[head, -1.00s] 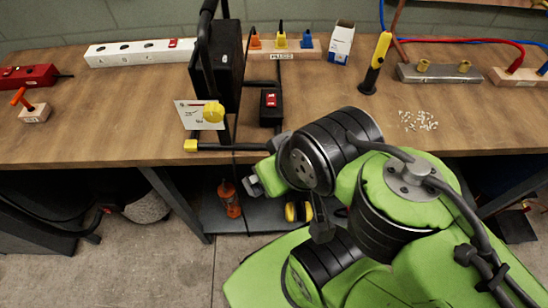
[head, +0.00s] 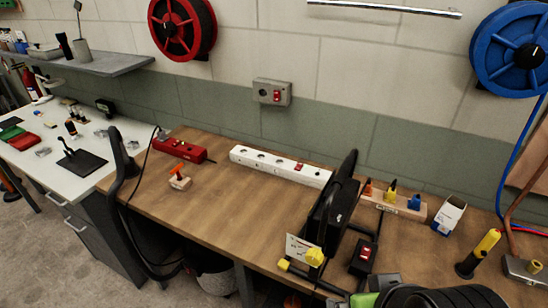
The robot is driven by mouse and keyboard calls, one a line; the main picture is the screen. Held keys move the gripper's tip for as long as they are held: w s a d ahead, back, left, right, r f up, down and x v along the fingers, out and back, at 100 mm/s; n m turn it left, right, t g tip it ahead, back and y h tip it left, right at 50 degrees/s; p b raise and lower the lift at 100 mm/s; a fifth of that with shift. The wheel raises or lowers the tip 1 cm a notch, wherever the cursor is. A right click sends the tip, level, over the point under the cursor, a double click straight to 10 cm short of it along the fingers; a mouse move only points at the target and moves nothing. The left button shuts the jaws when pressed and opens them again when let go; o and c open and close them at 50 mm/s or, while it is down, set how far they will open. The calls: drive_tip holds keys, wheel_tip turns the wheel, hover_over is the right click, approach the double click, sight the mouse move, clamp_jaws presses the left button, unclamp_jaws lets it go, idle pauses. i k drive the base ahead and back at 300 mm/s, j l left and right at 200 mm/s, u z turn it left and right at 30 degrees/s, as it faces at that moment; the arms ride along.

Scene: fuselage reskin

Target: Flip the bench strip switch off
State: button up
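The bench strip is a long white power strip (head: 262,160) lying along the back of the wooden bench, left of the black-framed stand. Its red rocker switch (head: 299,167) sits toward the strip's right end, with sockets on both sides. Which way the rocker is tipped is too small to tell. Only a green and black part of my arm (head: 430,297) shows at the bottom edge, right of centre. I cannot make out the gripper's fingers in this view.
A black upright stand (head: 335,212) with a yellow knob overlaps the strip's right end. A red box (head: 180,150) and an orange-handled block (head: 179,180) lie left. Other red switches show on a wall box (head: 273,93) and black box (head: 363,257). Bench front-left is clear.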

sight(299, 166)
drive_tip(key=k+j, duration=0.1)
drive_tip(key=j, duration=0.15)
drive_tip(key=j+z, duration=0.1)
drive_tip(key=j, duration=0.2)
drive_tip(key=j+z, duration=0.45)
drive_tip(key=j, duration=1.55)
drive_tip(key=i+j+z, duration=0.3)
drive_tip(key=i+j, duration=0.45)
drive_tip(key=i, duration=0.1)
